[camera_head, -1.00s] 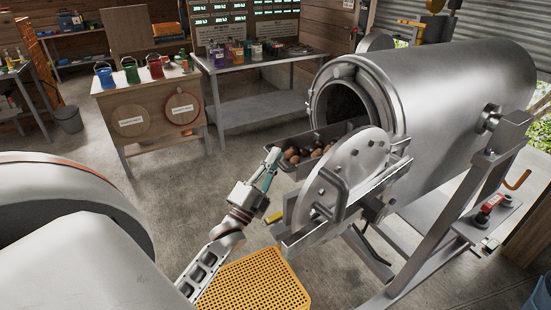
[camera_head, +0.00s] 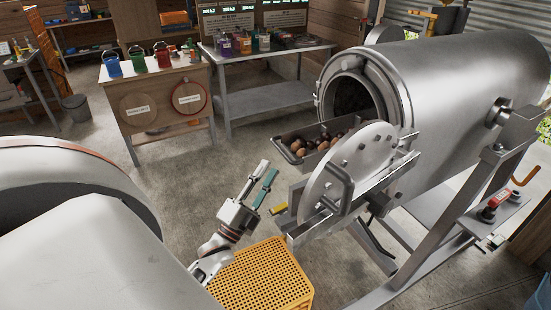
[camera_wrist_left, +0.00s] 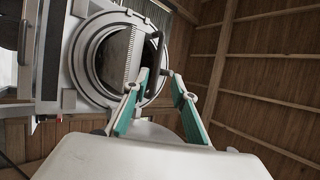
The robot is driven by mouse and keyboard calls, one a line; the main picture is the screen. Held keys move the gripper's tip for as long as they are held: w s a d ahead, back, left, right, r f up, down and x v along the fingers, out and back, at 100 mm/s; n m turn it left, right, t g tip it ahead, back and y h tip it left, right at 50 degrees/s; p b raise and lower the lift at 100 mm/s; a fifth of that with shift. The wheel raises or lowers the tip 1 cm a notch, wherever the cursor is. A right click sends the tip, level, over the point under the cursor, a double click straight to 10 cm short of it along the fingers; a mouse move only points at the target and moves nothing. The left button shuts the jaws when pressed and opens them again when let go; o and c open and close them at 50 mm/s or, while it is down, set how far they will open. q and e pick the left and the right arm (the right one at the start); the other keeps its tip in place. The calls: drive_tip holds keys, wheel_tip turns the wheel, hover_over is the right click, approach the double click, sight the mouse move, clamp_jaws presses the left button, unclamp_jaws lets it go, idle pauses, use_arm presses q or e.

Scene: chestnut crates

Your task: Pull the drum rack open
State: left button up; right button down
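The silver drum (camera_head: 460,85) lies on its side in a metal frame, its round mouth open. The drum rack (camera_head: 286,150) is a dark tray with brown chestnuts, standing out in front of the mouth beside a round metal plate (camera_head: 318,185). A bar handle (camera_head: 340,188) is on the plate. My left gripper (camera_head: 268,170) is in the air left of the plate, apart from rack and handle. Its teal-padded fingers are spread and empty. In the left wrist view the fingers (camera_wrist_left: 163,78) stand apart before the drum mouth (camera_wrist_left: 112,65). My right gripper is not in view.
A yellow perforated crate (camera_head: 262,275) stands on the floor below my left gripper. A wooden cabinet (camera_head: 160,105) with coloured pots and a metal table (camera_head: 265,100) stand behind. Drum frame legs (camera_head: 440,240) are at right. Concrete floor is clear at left centre.

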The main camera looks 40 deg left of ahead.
use_arm(q)
drive_tip(key=v, duration=0.3)
drive_tip(key=shift+s+f, duration=0.1)
drive_tip(key=shift+s, duration=0.1)
idle(0.4)
drive_tip(key=d+f+n+g+h, duration=0.2)
drive_tip(key=d+f+n+g, duration=0.35)
drive_tip(key=d+f, duration=0.55)
drive_tip(key=s+d+f+n+g+h, duration=0.2)
drive_tip(key=s+d+f+n+g, duration=0.2)
drive_tip(key=s+d+f+g, duration=0.3)
drive_tip(key=s+d+f, duration=0.3)
drive_tip(key=d+f, duration=0.1)
drive_tip(key=f, duration=0.3)
drive_tip(key=shift+s+d+g, duration=0.3)
drive_tip(key=shift+s+g, duration=0.05)
drive_tip(key=shift+s, duration=0.05)
idle(0.4)
